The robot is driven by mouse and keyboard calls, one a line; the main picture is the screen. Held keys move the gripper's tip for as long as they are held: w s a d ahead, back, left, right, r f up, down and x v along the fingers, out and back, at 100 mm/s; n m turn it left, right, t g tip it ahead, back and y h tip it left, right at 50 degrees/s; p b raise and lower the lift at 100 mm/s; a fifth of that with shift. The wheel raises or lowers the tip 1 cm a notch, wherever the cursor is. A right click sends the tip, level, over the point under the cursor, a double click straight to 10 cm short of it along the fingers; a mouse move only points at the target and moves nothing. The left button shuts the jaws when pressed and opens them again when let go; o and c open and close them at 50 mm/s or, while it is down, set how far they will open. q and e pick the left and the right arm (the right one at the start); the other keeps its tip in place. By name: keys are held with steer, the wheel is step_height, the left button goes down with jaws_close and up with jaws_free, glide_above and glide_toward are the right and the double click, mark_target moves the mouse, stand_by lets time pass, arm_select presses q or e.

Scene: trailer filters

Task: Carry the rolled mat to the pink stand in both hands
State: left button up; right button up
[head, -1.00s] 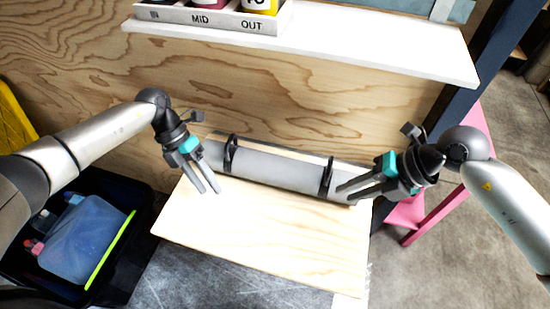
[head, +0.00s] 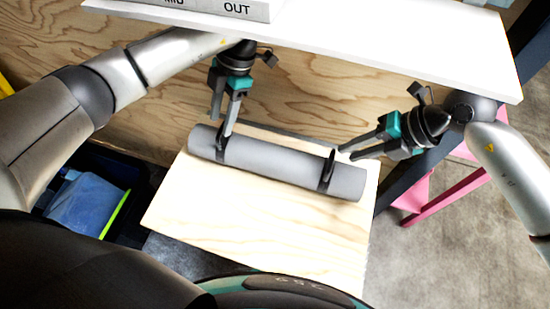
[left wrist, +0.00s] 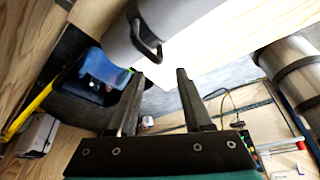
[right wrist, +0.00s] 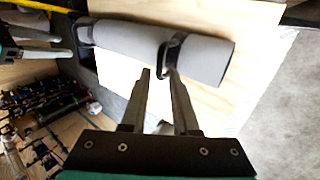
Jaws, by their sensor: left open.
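The grey rolled mat (head: 275,162) lies on a pale wooden board, with a black strap handle near each end. My left gripper (head: 224,120) is open behind the mat's left end, fingers pointing down by the left handle (head: 221,148). In the left wrist view, that handle (left wrist: 148,45) shows just beyond the fingertips. My right gripper (head: 346,153) is open behind the right end, close to the right handle (head: 328,170). In the right wrist view, that handle (right wrist: 163,60) is at the fingertips; contact is unclear. The pink stand (head: 445,196) is partly visible at the right.
The wooden board (head: 255,225) is bare in front of the mat. A white shelf (head: 350,47) overhangs from the back. A black bin with a blue item (head: 85,207) is at the left. A dark post stands between board and stand.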

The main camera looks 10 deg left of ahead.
mark_target(218, 138)
arm_select(q)
steer(key=shift+x, duration=3.45)
arm_select(e)
steer(key=shift+x, duration=3.5)
arm_select(q)
steer(key=shift+a, duration=0.1)
steer(key=shift+c, duration=0.4)
arm_select(e)
steer(key=shift+c, duration=0.4)
arm_select(q)
steer(key=c, duration=0.4)
arm_select(e)
jaws_close()
arm_select(q)
jaws_close()
steer(key=shift+d, duration=0.3)
arm_select(e)
steer(key=shift+w+a+r, duration=0.1)
steer(key=shift+a+r, duration=0.05)
